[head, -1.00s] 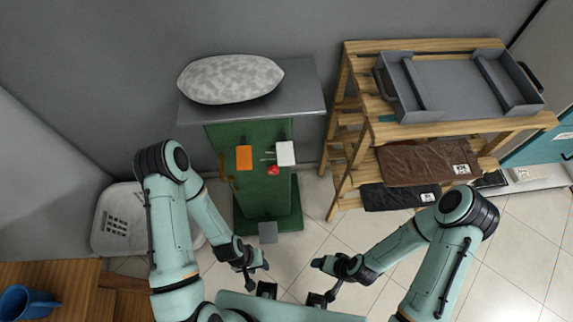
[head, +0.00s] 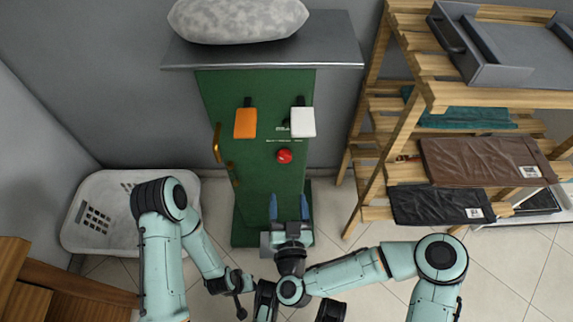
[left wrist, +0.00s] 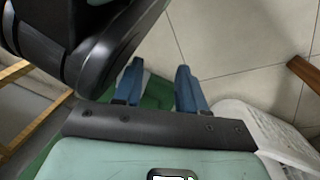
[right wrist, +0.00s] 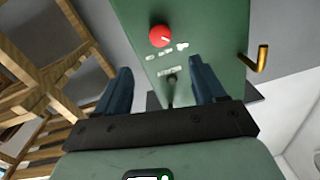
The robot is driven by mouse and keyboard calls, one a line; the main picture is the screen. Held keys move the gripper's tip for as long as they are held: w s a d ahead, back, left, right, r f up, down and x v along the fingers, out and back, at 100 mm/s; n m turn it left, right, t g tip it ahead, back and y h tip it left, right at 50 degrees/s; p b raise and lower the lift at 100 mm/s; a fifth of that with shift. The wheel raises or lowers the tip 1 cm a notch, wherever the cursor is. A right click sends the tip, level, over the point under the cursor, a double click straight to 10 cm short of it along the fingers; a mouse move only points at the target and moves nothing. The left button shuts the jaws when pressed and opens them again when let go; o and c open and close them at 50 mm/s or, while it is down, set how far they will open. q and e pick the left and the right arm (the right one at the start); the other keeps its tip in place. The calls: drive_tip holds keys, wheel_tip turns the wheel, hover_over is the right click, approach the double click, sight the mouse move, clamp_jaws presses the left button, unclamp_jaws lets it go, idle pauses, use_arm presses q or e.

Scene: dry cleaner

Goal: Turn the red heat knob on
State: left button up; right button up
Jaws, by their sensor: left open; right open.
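The red heat knob (head: 284,156) is on the front of the green press cabinet (head: 255,185), below the orange and white parts. It also shows in the right wrist view (right wrist: 160,36), with a pale pointer mark on its face. My right gripper (head: 289,207) is open and empty in front of the cabinet, below the knob and apart from it. Its two blue fingers frame the cabinet in the right wrist view (right wrist: 162,80). My left gripper (left wrist: 157,78) is open and empty, low over the floor and the cabinet's green base, away from the knob.
An orange pedal or lever (head: 245,123) and a white one (head: 302,122) stick out above the knob. A brass handle (head: 218,145) is on the cabinet's left side. A wooden rack (head: 380,130) stands to the right, a white basket (head: 110,215) to the left.

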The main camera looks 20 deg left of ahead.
sight(285, 159)
drive_tip(key=b+x, duration=0.3)
drive_tip(key=x, duration=0.9)
drive_tip(key=shift+w+a, duration=0.1)
drive_tip(key=shift+w, duration=0.05)
drive_tip(key=shift+w+a+b, duration=0.15)
drive_tip(key=shift+w+b, duration=0.2)
drive_tip(key=shift+w, duration=0.1)
use_arm(q)
drive_tip(key=s+f+g, duration=0.2)
drive_tip(key=s+f, duration=0.2)
drive_tip(key=s, duration=0.3)
drive_tip(key=shift+s+a+f+n+g, duration=0.15)
drive_tip(key=shift+s+a+n+g, duration=0.15)
drive_tip(key=shift+a+g, duration=0.15)
